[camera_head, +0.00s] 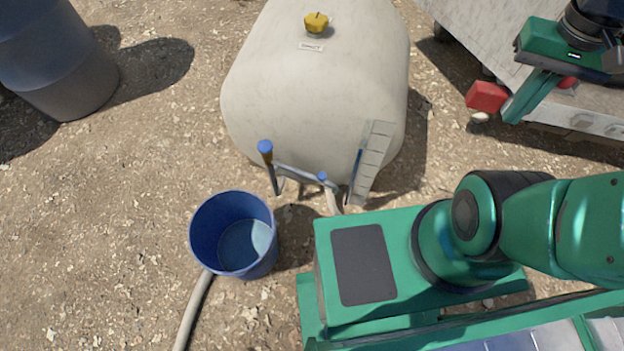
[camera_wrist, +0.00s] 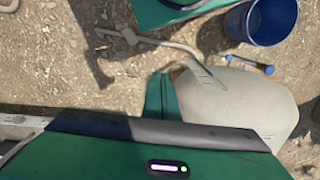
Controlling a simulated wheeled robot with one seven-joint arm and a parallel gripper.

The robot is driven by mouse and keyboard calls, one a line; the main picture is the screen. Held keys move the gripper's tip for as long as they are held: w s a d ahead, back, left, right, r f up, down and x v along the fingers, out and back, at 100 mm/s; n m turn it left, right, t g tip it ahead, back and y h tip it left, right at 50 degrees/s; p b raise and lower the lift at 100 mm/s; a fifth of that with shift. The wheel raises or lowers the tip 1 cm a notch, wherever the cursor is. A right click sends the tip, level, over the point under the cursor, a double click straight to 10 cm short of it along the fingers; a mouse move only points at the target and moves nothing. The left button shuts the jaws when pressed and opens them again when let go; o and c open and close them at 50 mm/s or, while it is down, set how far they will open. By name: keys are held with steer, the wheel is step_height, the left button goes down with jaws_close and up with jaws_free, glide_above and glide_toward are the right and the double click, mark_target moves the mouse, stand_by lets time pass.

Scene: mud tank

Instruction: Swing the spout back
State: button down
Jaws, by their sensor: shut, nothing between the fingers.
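A cream tank (camera_head: 310,85) stands at top centre in the head view; it also shows in the wrist view (camera_wrist: 235,100). A grey pipe that looks like the spout (camera_head: 300,174) runs across its front end, with an upright blue-topped handle (camera_head: 265,150) at its left end. The pipe and handle also show in the wrist view (camera_wrist: 248,64). A blue bucket (camera_head: 205,236) stands just below and left of the pipe. My gripper (camera_head: 514,110) is at upper right, well away from the spout, shut and empty. In the wrist view its green finger (camera_wrist: 160,98) points toward the ground.
A ribbed pale plate (camera_head: 373,160) stands beside the tank's front. A pale hose (camera_head: 190,315) lies by the bucket. A dark blue barrel (camera_head: 60,60) is at upper left. A red block (camera_head: 487,96) is close to my gripper. Gravel at left is open.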

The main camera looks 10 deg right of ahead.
steer(key=w+a+f+n+g+h, duration=0.1)
steer(key=w+a+f+n, duration=0.25)
steer(key=w, duration=0.25)
steer(key=w+a+f+n+h, duration=0.1)
steer(key=w+a+f+n, duration=0.1)
steer(key=w+a+n, duration=0.3)
steer(key=w+a+f+n+h, duration=0.3)
steer(key=w+a+f+n, duration=0.4)
steer(key=a, duration=0.4)
steer(key=s+a+f+n+t+h, duration=0.1)
steer(key=s+a+f+n+t, duration=0.15)
steer(key=a+f+n, duration=0.65)
steer(key=s+a+f+n+t, duration=0.2)
steer(key=s+a+f, duration=0.2)
steer(key=a+f, duration=0.3)
steer(key=s+a+f+n+t, duration=0.1)
steer(key=s+a+f+n, duration=0.2)
steer(key=s+a+f, duration=0.35)
steer(key=w+x, duration=0.1)
steer(key=x, duration=0.5)
steer(key=w+r+x, duration=0.1)
steer(key=x, duration=0.6)
steer(key=shift+w+d+h, duration=0.4)
steer(key=shift+w, duration=0.05)
steer(key=shift+r, duration=0.15)
